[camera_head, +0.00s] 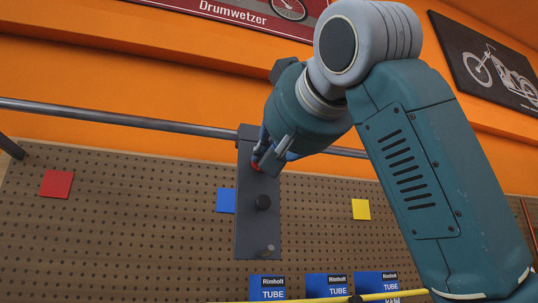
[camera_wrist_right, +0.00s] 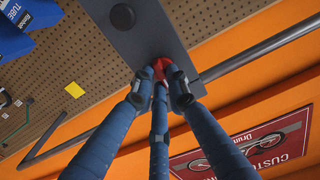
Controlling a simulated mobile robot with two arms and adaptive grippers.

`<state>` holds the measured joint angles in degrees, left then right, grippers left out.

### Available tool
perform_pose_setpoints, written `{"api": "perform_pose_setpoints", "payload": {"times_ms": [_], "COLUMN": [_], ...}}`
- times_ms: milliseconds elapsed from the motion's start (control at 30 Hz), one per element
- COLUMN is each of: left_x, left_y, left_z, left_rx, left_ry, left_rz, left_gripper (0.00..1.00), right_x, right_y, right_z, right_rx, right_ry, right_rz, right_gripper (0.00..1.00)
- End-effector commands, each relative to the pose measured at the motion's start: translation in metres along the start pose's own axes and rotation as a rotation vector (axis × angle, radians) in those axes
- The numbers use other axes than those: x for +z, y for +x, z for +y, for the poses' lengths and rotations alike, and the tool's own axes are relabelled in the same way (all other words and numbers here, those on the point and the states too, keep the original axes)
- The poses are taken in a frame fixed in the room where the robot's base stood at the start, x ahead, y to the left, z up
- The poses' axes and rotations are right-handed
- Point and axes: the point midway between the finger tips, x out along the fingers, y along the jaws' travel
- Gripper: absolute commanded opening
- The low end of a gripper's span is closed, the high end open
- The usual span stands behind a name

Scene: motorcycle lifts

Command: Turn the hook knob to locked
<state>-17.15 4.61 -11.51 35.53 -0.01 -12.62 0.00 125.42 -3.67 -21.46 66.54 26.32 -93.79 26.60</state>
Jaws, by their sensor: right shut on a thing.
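The grey hook plate (camera_head: 243,222) hangs upright from a metal rail in front of the pegboard; it also fills the top of the right wrist view (camera_wrist_right: 150,35). A small red knob (camera_head: 256,167) sits on its upper part, mostly covered by my fingers. My right gripper (camera_head: 270,156) comes in from the upper right and is shut on the red knob (camera_wrist_right: 159,66), its blue fingers around it in the right wrist view. A black round knob (camera_head: 263,202) is lower on the plate. My left gripper is not in view.
The metal rail (camera_head: 120,114) runs across the wall. Red (camera_head: 57,183), blue (camera_head: 226,201) and yellow (camera_head: 361,209) squares are on the pegboard (camera_head: 120,240). Several blue tube boxes (camera_head: 267,288) stand below the plate. My right arm covers much of the right side.

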Motion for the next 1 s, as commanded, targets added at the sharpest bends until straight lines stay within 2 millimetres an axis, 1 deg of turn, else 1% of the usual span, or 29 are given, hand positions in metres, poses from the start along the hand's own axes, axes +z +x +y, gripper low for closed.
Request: {"api": "perform_pose_setpoints", "payload": {"times_ms": [33, 300, 667, 700, 800, 1000], "left_x": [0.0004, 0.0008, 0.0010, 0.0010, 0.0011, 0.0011], "left_y": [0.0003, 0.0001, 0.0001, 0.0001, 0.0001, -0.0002], "left_z": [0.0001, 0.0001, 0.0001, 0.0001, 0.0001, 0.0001], "left_rx": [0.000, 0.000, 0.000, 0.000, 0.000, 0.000], "left_ry": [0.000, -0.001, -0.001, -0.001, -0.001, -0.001], "left_rz": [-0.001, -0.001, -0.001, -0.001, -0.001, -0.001], "left_gripper": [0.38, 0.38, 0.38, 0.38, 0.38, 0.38], "right_x": [0.0046, 0.0045, 0.0045, 0.0045, 0.0038, 0.0020], "right_y": [0.0015, 0.0015, 0.0016, 0.0016, 0.0014, 0.0006], "right_z": [-0.0005, -0.0006, -0.0006, -0.0006, -0.0005, -0.0002], "right_rx": [0.000, 0.000, 0.000, 0.000, 0.000, 0.000], "right_ry": [-0.017, -0.065, -0.068, -0.068, -0.068, -0.066], "right_rz": [-0.013, -0.013, -0.013, -0.013, -0.011, -0.006], "right_gripper": [0.00, 0.00, 0.00, 0.16, 0.33, 0.33]}}
